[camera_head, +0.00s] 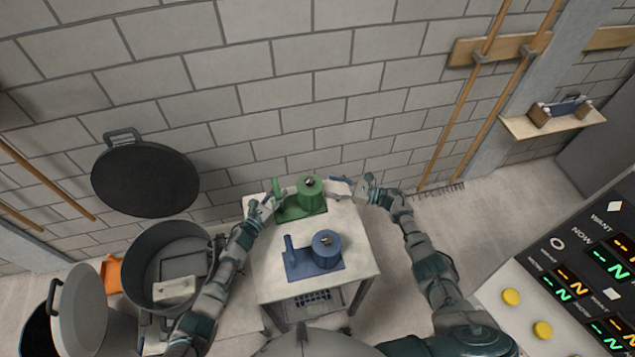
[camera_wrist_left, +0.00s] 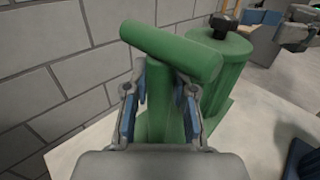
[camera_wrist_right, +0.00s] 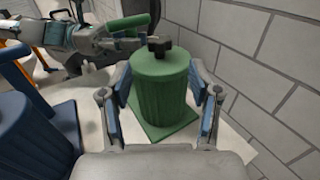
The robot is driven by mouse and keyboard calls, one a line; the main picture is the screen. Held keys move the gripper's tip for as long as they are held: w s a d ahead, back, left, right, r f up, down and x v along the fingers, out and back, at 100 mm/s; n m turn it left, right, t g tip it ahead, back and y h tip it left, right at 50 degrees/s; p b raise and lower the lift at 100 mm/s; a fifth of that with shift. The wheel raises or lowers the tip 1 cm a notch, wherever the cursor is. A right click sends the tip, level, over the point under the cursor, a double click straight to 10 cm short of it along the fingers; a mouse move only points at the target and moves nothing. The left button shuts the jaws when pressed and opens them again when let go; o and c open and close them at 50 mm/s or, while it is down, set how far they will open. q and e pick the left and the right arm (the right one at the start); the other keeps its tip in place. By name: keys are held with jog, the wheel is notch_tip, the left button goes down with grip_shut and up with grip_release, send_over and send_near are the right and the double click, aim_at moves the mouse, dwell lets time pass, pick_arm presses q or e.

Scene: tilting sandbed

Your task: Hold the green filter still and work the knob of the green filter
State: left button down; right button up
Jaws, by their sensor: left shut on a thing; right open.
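The green filter (camera_head: 311,196) stands upright at the back of the small table, a ribbed canister on a green base plate. Its dark knob (camera_wrist_right: 159,46) sits on top of the lid; it also shows in the left wrist view (camera_wrist_left: 222,24). My left gripper (camera_head: 275,199) is shut on the filter's green T-shaped handle (camera_wrist_left: 172,52), with a finger on each side of its post (camera_wrist_left: 160,105). My right gripper (camera_head: 346,187) is open to the right of the canister. In the right wrist view its fingers (camera_wrist_right: 164,95) point toward the canister, empty.
A blue filter (camera_head: 326,247) of the same kind stands nearer on the table (camera_head: 359,240). A brick wall (camera_head: 290,90) rises behind. A dark drum (camera_head: 135,262) stands at the left, and a panel with yellow buttons (camera_head: 511,297) is at the right.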

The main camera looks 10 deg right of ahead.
jog(key=shift+v, duration=1.9)
notch_tip(320, 180, up, 2)
jog(key=a+g+y, duration=0.1)
jog(key=a+g, duration=0.1)
jog(key=g, duration=0.1)
notch_tip(320, 180, up, 11)
jog(key=m+g+h, duration=0.5)
jog(key=m+h, duration=0.9)
jog(key=h, duration=0.3)
send_over(309, 179)
notch_tip(309, 179, down, 11)
jog(key=shift+f, duration=0.1)
